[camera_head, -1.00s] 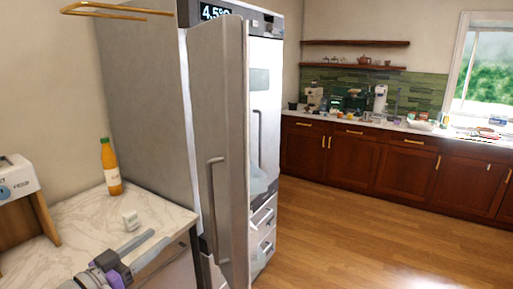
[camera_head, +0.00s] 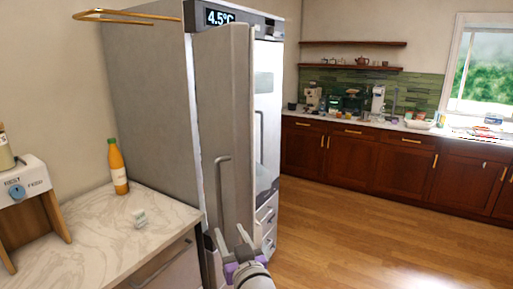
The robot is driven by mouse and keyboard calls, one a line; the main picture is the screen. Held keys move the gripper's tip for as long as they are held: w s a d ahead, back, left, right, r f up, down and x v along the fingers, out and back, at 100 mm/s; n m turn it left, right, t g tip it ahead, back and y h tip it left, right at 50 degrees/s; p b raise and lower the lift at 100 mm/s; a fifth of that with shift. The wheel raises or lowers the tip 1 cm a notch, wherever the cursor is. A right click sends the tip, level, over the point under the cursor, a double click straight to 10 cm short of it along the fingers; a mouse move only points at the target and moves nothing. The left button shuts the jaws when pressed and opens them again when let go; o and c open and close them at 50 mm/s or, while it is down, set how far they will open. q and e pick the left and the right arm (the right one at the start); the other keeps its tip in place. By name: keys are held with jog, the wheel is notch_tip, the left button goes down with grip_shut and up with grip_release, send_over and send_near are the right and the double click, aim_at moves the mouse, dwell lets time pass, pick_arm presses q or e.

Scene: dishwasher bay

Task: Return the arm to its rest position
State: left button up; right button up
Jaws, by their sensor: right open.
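My right gripper (camera_head: 231,236) shows at the bottom centre, grey with purple parts. Its two fingers point up and stand apart, with nothing seen between them. It appears in front of the lower part of the tall fridge's open grey door (camera_head: 225,120). The door's vertical handle (camera_head: 220,190) is just above the fingers, and no grip on it is visible. I cannot tell the exact gap to the door. Most of the right arm is out of frame. My left gripper is not in view.
A gold rail (camera_head: 125,15) juts out above. Wooden floor (camera_head: 340,230) is clear at right, before the dark cabinets (camera_head: 345,155).

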jog(key=s+d+f+m+g+h, duration=0.4)
jog(key=s+d+f+g, duration=0.7)
jog(key=s+d+f, duration=1.2)
notch_tip(320, 180, down, 4)
jog(key=s+h, duration=0.2)
jog(key=shift+s+d+r+p, duration=0.15)
jog(key=shift+s+d+p, duration=0.15)
jog(key=shift+p, duration=0.05)
